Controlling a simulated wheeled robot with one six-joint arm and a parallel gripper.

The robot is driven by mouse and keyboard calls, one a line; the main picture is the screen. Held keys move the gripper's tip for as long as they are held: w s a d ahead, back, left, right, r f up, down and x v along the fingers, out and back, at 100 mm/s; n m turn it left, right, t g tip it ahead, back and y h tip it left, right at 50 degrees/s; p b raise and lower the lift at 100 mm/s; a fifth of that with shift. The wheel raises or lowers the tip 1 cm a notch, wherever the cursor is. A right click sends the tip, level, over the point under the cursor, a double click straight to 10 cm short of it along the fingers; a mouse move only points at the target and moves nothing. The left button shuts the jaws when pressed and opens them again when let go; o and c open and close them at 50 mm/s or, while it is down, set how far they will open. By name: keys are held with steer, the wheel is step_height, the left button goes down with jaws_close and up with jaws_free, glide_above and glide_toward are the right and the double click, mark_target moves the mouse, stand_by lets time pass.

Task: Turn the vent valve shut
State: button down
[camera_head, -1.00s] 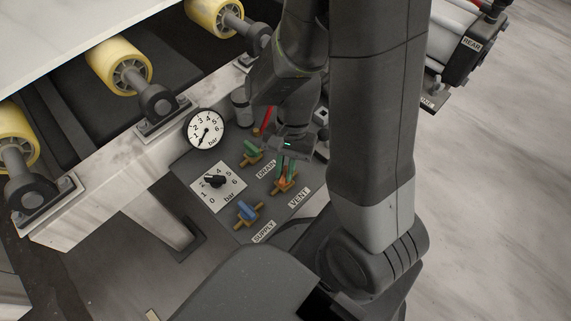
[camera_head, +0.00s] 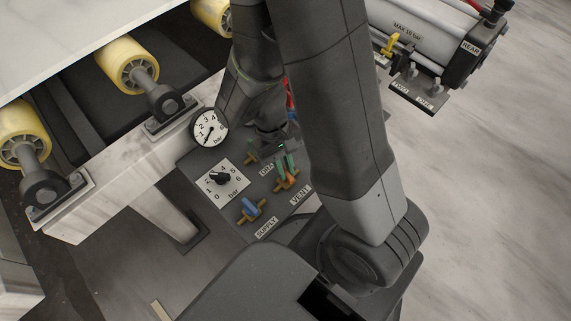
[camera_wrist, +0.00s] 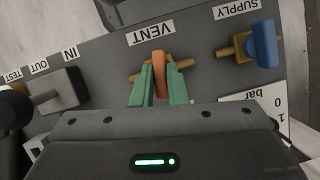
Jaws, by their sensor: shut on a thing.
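The vent valve has an orange handle (camera_wrist: 159,72) on a brass pipe body (camera_wrist: 183,65), beside the VENT label (camera_wrist: 151,32) in the wrist view. The handle appears to lie across the pipe. My gripper (camera_wrist: 160,80) has two green fingers, one on each side of the orange handle, shut on it. In the head view the valve's orange handle (camera_head: 283,184) shows just below the green fingertips (camera_head: 286,167). My arm hides part of the panel behind it.
The blue-handled supply valve (camera_head: 249,208) stands close by and also shows in the wrist view (camera_wrist: 264,45). A dial knob (camera_head: 219,178) and round gauge (camera_head: 210,128) sit to the left. A grey block (camera_wrist: 56,91) is near the IN and OUT labels. The drain valve is mostly hidden.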

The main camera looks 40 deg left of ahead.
steer(key=shift+s+n+t, duration=0.1)
steer(key=shift+n+t, duration=0.3)
steer(key=shift+n, duration=0.7)
steer(key=c, duration=1.4)
jaws_free()
steer(key=shift+c, duration=0.2)
steer(key=shift+r, duration=0.1)
steer(key=p+v, duration=0.4)
steer(key=v, duration=0.9)
steer(key=shift+a+r, duration=0.2)
steer(key=shift+r, duration=0.1)
steer(key=shift+f, duration=0.1)
